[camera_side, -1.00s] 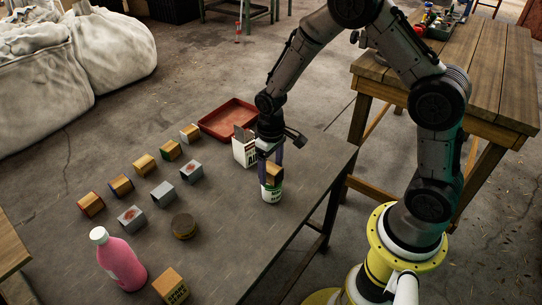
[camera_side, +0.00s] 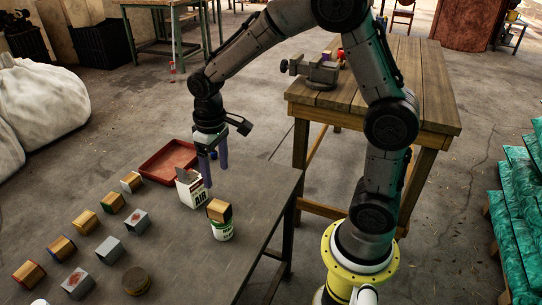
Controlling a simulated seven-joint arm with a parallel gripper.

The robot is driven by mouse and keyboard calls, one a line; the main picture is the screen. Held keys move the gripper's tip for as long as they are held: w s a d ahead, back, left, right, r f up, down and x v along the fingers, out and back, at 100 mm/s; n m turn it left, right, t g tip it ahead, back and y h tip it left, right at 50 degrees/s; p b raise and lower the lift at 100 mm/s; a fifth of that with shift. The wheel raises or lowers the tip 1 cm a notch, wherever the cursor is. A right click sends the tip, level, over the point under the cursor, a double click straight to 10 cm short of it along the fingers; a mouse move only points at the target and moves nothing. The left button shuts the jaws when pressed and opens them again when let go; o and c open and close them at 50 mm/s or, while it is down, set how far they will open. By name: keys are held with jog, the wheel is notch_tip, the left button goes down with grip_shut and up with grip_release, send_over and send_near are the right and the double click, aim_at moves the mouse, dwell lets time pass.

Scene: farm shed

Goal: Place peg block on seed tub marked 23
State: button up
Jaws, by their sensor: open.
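A wooden block (camera_side: 219,210) with a dark side face, which looks like the peg block, sits on a white and green tub (camera_side: 222,232). The block rests tilted or turned on the tub's top; I cannot tell which. The tub's number is too small to read. My gripper (camera_side: 214,172) is open and empty. Its two purple-grey fingers point down, behind and above the block and apart from it. The fingers overlap the edge of a white carton marked AIR (camera_side: 189,190) in the picture.
Several small blocks stand in rows on the dark table (camera_side: 180,255), including a grey one (camera_side: 137,221) and a wooden one (camera_side: 85,222). A round brown tin (camera_side: 136,281) is near the front. A red tray (camera_side: 168,163) lies behind the carton. A wooden bench (camera_side: 370,85) stands behind.

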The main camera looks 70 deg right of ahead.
jog(key=s+r+t, duration=0.2)
jog(key=s+r, duration=0.3)
jog(key=s, duration=0.5)
jog(key=s+r+t, duration=0.3)
jog(key=s+r, duration=0.3)
jog(key=s, duration=0.4)
jog(key=shift+a, duration=0.35)
